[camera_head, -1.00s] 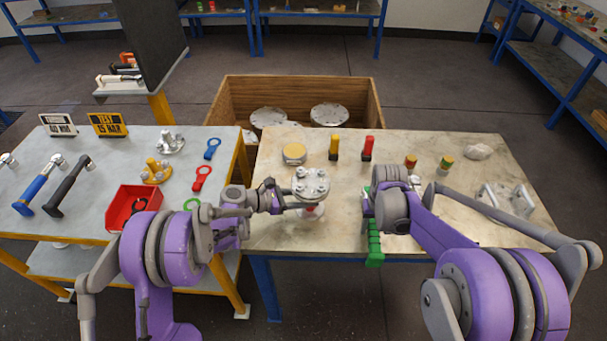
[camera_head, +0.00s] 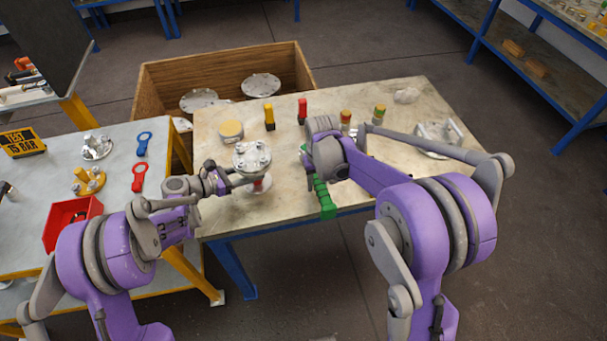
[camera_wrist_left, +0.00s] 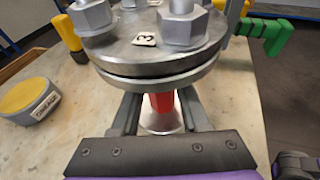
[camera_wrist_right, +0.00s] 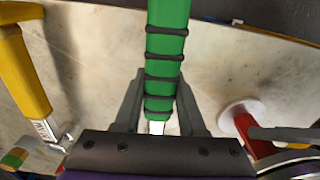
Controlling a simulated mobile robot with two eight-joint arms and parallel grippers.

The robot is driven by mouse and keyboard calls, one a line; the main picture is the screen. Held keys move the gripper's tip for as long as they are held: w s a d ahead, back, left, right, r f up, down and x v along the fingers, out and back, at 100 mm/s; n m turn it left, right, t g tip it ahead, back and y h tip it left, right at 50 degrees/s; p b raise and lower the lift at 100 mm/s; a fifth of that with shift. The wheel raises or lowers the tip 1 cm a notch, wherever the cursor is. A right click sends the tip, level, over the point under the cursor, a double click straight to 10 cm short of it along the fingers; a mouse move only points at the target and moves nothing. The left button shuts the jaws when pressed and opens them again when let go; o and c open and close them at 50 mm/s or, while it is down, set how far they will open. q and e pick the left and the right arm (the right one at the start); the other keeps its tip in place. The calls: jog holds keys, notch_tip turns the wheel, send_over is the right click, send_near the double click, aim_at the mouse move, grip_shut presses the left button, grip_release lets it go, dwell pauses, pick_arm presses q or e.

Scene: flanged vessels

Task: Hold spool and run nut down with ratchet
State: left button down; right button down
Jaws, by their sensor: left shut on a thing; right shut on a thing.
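The spool is a grey flanged piece with a red neck; its top flange (camera_head: 252,157) carries several bolts and nuts and stands near the table's front left. My left gripper (camera_wrist_left: 160,112) is shut around the red neck (camera_wrist_left: 161,103), just below the flange. My right gripper (camera_wrist_right: 160,95) is shut on the green, dark-ringed handle (camera_wrist_right: 168,20) of the ratchet. That handle shows in the head view (camera_head: 323,198), at the front edge, right of the spool. The ratchet's head is hidden there by my right arm. A "3" label (camera_wrist_left: 145,40) lies on the flange.
A wooden crate (camera_head: 150,85) with metal discs is beyond the table. A side table with a red bin (camera_head: 62,222) is at left.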

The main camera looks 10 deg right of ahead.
jog(key=w+a+r+n, duration=0.1)
jog(key=a+r+n, duration=0.4)
jog(key=r, duration=0.5)
jog(key=w+a+r+n, duration=0.1)
jog(key=a+r+n, duration=0.2)
jog(key=a+r, duration=0.45)
jog(key=shift+s+d+f, duration=0.1)
jog(key=shift+d+f, duration=0.3)
jog(key=shift+f, duration=0.3)
jog(key=shift+d+f, duration=0.35)
jog(key=shift+f, duration=0.35)
jog(key=shift+f, duration=0.25)
jog(key=shift+f, duration=1)
